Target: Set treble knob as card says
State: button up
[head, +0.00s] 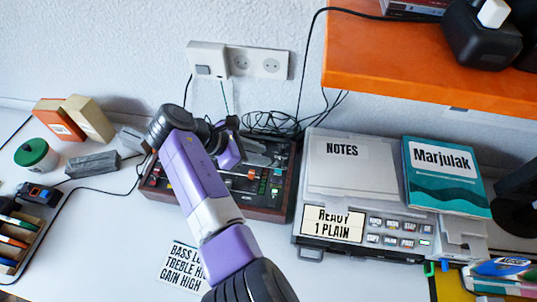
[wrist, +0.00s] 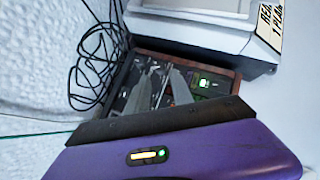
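The card (head: 182,267) lies on the white desk in front of the device. It reads "BASS LO", "TREBLE HI" and "GAIN HIGH", with the right side of the upper lines hidden by my arm. The wood-sided control device (head: 266,213) has several small knobs, sliders and lit buttons on its dark panel. My arm hides part of the panel, and I cannot tell which knob is treble. My gripper (head: 256,152) is over the panel's rear part. The wrist view shows its two grey fingers (wrist: 162,66) slightly apart over the device (wrist: 222,73), with nothing visibly held.
A grey printer (head: 350,170) with a "READY 1 PLAIN" display stands right of the device. A Marjulak book (head: 445,172) lies on it. An orange shelf (head: 420,65) overhangs the right. Black cables (head: 268,122) lie behind.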

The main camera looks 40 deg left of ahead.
jog(key=shift+s+a+r, duration=0.15)
jog(key=shift+s+r, duration=0.1)
jog(key=p, duration=0.2)
send_over(280, 160)
jog(key=s+d, duration=0.3)
jog(key=shift+w+a+f+n, duration=0.1)
jog(key=shift+a+f+n, duration=0.2)
jog(key=shift+f, duration=0.4)
jog(key=shift+s+n+t+y+p, duration=0.3)
jog(key=shift+n+t+y, duration=0.1)
jog(key=shift+y, duration=0.2)
jog(key=s+a+n, duration=0.1)
jog(key=s+a+r+n+y, duration=0.1)
jog(key=s+a+n+y, duration=0.1)
jog(key=shift+s+a+r, duration=0.1)
jog(key=shift+s+r, duration=0.05)
jog(key=shift+r, duration=0.1)
jog(key=x, duration=0.8)
jog(key=shift+a+r, duration=0.1)
grip_shut()
